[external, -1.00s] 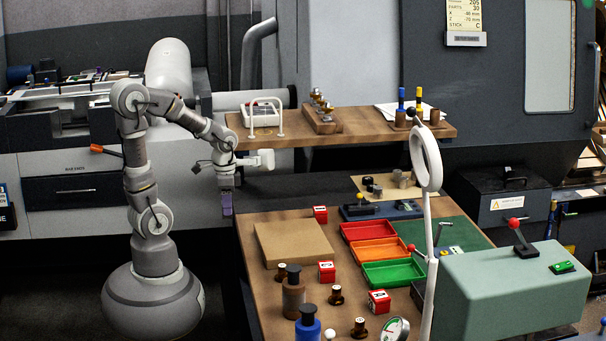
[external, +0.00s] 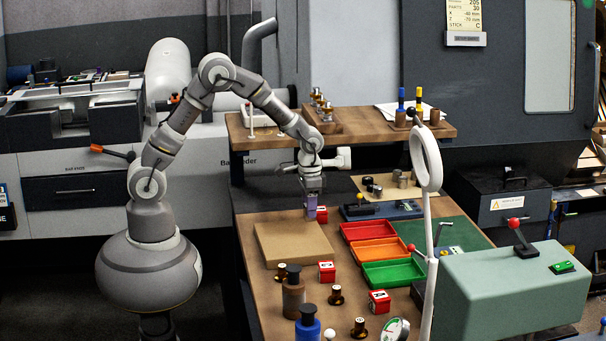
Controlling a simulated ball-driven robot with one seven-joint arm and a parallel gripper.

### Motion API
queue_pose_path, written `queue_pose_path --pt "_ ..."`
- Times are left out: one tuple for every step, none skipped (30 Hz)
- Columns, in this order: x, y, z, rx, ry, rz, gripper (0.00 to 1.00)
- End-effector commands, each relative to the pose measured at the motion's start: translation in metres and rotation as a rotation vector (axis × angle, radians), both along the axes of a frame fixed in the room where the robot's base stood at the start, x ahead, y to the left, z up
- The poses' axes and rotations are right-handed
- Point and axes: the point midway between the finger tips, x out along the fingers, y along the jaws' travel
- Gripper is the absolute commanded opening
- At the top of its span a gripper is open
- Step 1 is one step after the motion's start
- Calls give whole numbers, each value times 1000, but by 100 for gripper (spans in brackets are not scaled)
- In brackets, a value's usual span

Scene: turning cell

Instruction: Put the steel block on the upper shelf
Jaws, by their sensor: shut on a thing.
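My gripper (external: 311,192) points down over the back left part of the wooden workbench, in front of and below the upper shelf (external: 385,128). It is shut on a small upright block (external: 311,208) that looks purple-grey; I take this for the steel block, as no other shows. The block is just left of a red numbered cube (external: 322,215); whether it touches the bench is hard to tell. The upper shelf is a wooden board.
Below are a brown board (external: 293,245), coloured trays (external: 375,250) and a tall ring lamp (external: 426,160).

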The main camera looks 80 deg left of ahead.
Motion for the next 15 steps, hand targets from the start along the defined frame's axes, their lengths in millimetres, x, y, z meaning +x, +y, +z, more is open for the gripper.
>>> queue_pose_path --pt "4 6 11 0 -1 16 0" --pt "8 11 17 0 -3 29 0" --pt "11 17 24 0 -2 46 0" --pt "15 22 30 0 -3 59 0" --pt "18 28 36 0 -3 74 0" --pt "23 36 45 0 -2 95 0" --pt "26 43 52 0 -2 112 0" --pt "30 50 60 0 -3 129 0" --pt "35 61 71 1 -3 155 0" --pt "39 70 80 1 -4 176 0" --pt "43 79 90 1 -3 197 0" --pt "48 93 104 0 -4 228 0" --pt "53 104 116 0 -4 253 0" --pt "56 117 129 0 -4 281 0" --pt "61 135 146 1 -4 319 0"
